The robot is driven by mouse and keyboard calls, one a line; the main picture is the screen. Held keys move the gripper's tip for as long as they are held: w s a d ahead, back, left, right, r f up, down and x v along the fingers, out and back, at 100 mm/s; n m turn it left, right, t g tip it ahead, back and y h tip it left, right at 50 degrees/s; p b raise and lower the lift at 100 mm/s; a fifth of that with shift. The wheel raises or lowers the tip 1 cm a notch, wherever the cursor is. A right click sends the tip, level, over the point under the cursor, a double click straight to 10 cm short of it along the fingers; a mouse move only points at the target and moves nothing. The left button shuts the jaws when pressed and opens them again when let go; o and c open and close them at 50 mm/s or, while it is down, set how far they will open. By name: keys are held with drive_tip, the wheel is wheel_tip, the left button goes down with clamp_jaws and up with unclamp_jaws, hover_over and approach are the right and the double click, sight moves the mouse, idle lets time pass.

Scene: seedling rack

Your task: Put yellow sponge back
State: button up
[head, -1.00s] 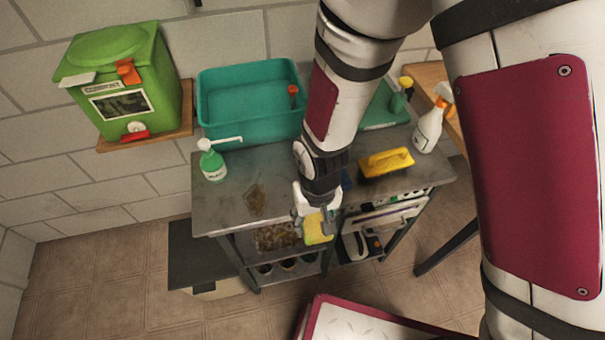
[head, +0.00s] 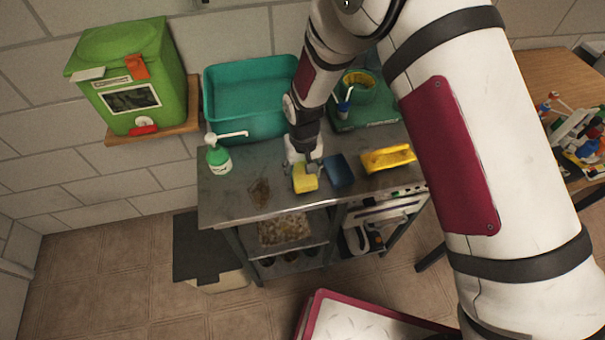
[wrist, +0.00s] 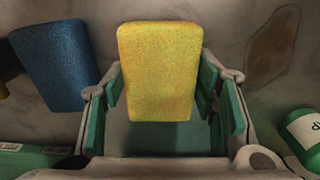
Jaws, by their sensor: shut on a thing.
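The yellow sponge (head: 305,178) is between the fingers of my gripper (head: 304,166), over the grey metal bench top (head: 230,196). In the wrist view the yellow sponge (wrist: 158,72) stands out beyond the green-padded fingers of my gripper (wrist: 162,95), which press on its two sides. I cannot tell whether the sponge touches the bench. A blue sponge (head: 339,171) lies just to its right in the head view; in the wrist view the blue sponge (wrist: 56,64) is on the left.
A brown stain (head: 259,192) and a green soap bottle (head: 218,158) are left of my gripper. A yellow brush-like thing (head: 388,158) lies to the right. A teal basin (head: 225,125) stands behind, and a green bin (head: 125,80) is on a wall shelf.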

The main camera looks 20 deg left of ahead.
sight(304, 173)
drive_tip(key=shift+f, duration=0.5)
drive_tip(key=shift+f, duration=0.15)
drive_tip(key=o, duration=1.1)
wheel_tip(304, 173, up, 12)
drive_tip(key=shift+r+b, duration=0.2)
drive_tip(key=shift+b, duration=0.55)
